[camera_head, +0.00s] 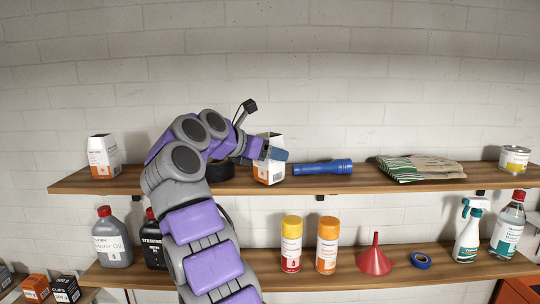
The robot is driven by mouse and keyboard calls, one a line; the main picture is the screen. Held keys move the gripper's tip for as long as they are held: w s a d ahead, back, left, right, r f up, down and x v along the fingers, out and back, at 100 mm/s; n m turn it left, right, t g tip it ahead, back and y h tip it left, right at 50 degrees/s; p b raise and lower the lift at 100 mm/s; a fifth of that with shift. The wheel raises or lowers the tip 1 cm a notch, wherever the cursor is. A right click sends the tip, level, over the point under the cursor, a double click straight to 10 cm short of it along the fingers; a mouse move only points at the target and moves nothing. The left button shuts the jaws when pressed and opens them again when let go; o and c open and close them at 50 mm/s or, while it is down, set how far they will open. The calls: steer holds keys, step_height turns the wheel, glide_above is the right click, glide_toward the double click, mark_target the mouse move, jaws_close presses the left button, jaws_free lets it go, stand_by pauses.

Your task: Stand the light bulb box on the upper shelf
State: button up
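A white and orange box (269,171) stands upright on the upper shelf (330,184), right of the middle of my arm. Another white and orange box (103,157) stands at the shelf's left end. Both look alike in colour, and their labels are too small to tell which is the light bulb box. My gripper (272,153) is at the upper part of the middle box, with a blue-grey finger across its front. The other finger is hidden, so I cannot tell whether the box is gripped.
A blue flashlight (323,167) lies just right of the middle box. A dark round item (219,172) is behind my arm. Gloves (420,168) and a tin (514,159) are farther right. The lower shelf (345,275) holds spray cans (291,245), a red funnel (375,258) and bottles.

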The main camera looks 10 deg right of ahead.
steer(key=a, duration=0.3)
steer(key=shift+f, duration=0.25)
steer(key=o, duration=0.7)
steer(key=shift+a+r, duration=0.1)
steer(key=shift+a, duration=0.25)
steer(key=shift+o, duration=0.6)
steer(key=shift+w+a, duration=0.1)
steer(key=shift+a, duration=0.15)
steer(key=shift+o, duration=0.7)
steer(key=shift+d, duration=0.2)
steer(key=shift+o, duration=0.4)
steer(key=d, duration=0.4)
steer(key=shift+r, duration=0.15)
steer(key=p+v, duration=0.3)
steer(key=v, duration=0.9)
steer(key=shift+a, duration=0.4)
